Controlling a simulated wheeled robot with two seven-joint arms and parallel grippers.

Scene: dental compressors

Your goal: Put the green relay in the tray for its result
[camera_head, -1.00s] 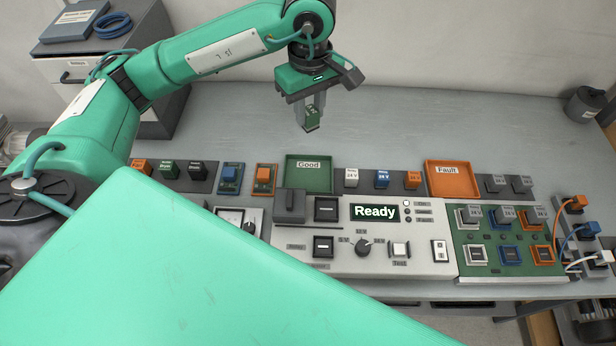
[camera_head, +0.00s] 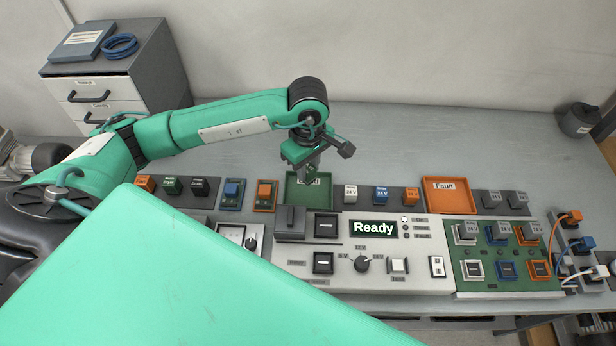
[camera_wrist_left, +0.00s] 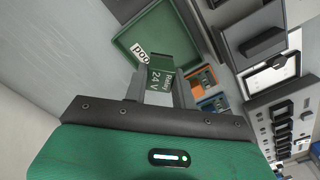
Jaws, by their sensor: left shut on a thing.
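My left gripper (camera_head: 308,172) is over the green tray labelled Good (camera_head: 293,192) in the head view. In the left wrist view it is shut on the green relay (camera_wrist_left: 161,82), whose label reads "Relay 24 V". The wrist view also shows the green tray (camera_wrist_left: 135,28) just beyond the relay, with part of its label covered. Whether the relay touches the tray floor I cannot tell. The orange tray labelled Fault (camera_head: 447,191) stands further right and looks empty. My right gripper is not in view.
The test panel with a "Ready" display (camera_head: 373,228) lies in front of the trays. Blue and orange relays (camera_head: 264,192) stand left of the green tray.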

